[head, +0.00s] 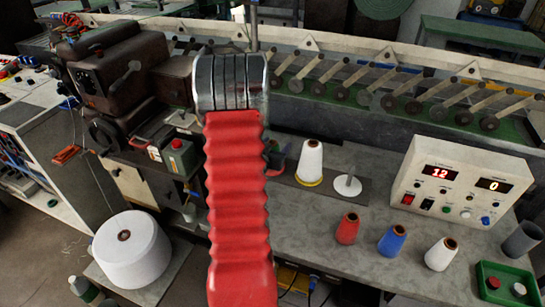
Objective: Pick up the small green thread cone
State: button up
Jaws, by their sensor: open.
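I cannot make out a small green thread cone in the head view. A red thread cone (347,229), a blue thread cone (391,241) and a small white thread cone (440,254) stand upright in a row on the grey worktop (320,255). My red ribbed arm with its metal end runs up the middle of the view and hides part of the worktop. My gripper's fingers do not show, so I cannot see where they are relative to the cones.
A control box (458,185) with red displays stands at right, near a green tray (503,285) and a dark cup (521,240). A tall white cone (309,161) and an empty spindle disc (347,186) stand behind. A large white spool (131,250) is at lower left.

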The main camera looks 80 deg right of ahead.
jog(key=shift+c, duration=0.7)
jog(key=c, duration=1.1)
jog(key=shift+r, duration=0.1)
notch_tip(320, 180, up, 18)
jog(key=shift+f, duration=0.1)
dwell(0.6)
